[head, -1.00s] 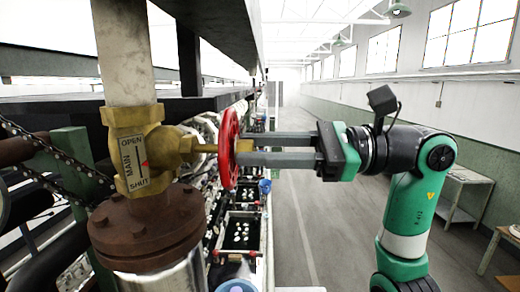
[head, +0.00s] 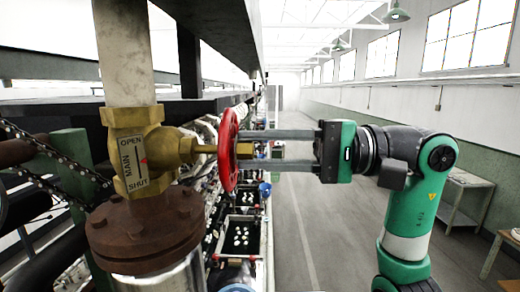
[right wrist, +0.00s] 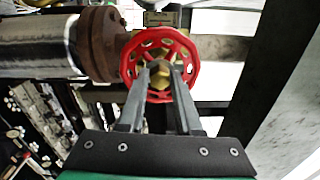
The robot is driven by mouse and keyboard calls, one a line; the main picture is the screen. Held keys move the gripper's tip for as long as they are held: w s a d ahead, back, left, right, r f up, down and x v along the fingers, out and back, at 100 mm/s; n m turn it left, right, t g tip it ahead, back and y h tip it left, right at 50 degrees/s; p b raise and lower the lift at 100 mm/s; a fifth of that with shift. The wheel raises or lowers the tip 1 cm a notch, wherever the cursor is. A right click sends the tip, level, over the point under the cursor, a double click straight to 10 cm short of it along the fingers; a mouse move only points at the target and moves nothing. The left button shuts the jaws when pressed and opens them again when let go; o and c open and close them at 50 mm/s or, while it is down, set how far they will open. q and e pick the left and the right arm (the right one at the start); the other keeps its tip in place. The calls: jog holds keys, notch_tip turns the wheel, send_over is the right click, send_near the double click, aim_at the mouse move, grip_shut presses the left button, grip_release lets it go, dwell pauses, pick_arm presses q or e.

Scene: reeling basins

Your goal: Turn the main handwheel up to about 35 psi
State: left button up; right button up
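The red main handwheel (head: 228,150) stands upright on the side of the brass valve (head: 133,155), seen nearly edge-on. It shows face-on in the right wrist view (right wrist: 191,75). My left gripper is out of view. No readable pressure gauge shows.
A rusty flange (head: 147,230) and pipe stand below the valve. A chain (head: 55,152) hangs at the left. Trays (head: 241,236) with white pieces line the machine beyond the wheel. The aisle floor (head: 310,230) is clear; a side table (head: 462,190) stands right.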

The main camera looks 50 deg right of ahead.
jog(key=shift+o, duration=1.4)
jog(key=shift+s, duration=0.1)
jog(key=v, duration=0.7)
